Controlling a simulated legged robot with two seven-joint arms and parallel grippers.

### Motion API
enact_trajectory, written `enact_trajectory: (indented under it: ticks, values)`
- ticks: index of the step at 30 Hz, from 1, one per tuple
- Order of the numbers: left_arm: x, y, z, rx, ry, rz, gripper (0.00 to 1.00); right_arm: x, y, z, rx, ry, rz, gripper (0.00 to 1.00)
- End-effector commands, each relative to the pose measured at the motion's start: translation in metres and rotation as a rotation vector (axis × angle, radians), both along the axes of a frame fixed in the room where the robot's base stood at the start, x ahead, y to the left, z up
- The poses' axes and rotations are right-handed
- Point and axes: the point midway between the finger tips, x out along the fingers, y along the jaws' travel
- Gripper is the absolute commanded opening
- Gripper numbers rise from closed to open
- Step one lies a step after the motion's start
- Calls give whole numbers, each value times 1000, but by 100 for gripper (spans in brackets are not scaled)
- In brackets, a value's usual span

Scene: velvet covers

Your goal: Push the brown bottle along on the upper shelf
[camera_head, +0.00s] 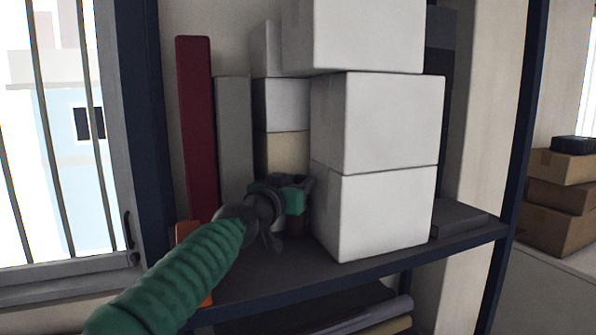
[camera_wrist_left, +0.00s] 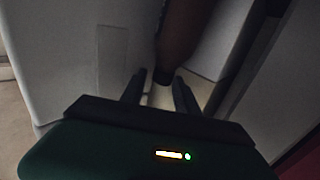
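The upper shelf (camera_head: 345,262) is a dark board that holds boxes and upright panels. My left gripper (camera_head: 300,188) is over this shelf, close to the left side of the stacked white boxes. In the left wrist view its two dark fingers (camera_wrist_left: 158,82) stand apart, so it is open. A brown, rounded thing that looks like the brown bottle (camera_wrist_left: 184,38) is just ahead of the fingertips, with a dark end near them. I cannot tell whether they touch. My right gripper is not in view.
White boxes (camera_head: 375,215) are stacked right of my gripper. A tan box (camera_head: 282,152) is behind it. A red panel (camera_head: 197,130) and a grey panel (camera_head: 234,135) stand to the left, with an orange thing (camera_head: 184,232) nearby. A dark post (camera_head: 515,140) bounds the shelf's right.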

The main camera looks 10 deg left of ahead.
Motion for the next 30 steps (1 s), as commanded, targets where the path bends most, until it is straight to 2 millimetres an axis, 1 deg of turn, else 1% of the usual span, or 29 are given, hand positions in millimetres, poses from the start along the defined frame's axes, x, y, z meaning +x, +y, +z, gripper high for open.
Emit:
enact_trajectory:
  ticks: [8,17,30]
  values:
    - [2,-1,-3,1,3,-2,39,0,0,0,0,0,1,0]
    - [1,-3,-2,0,2,-2,0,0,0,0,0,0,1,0]
    - [0,-2,0,-1,-1,-2,0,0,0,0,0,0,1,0]
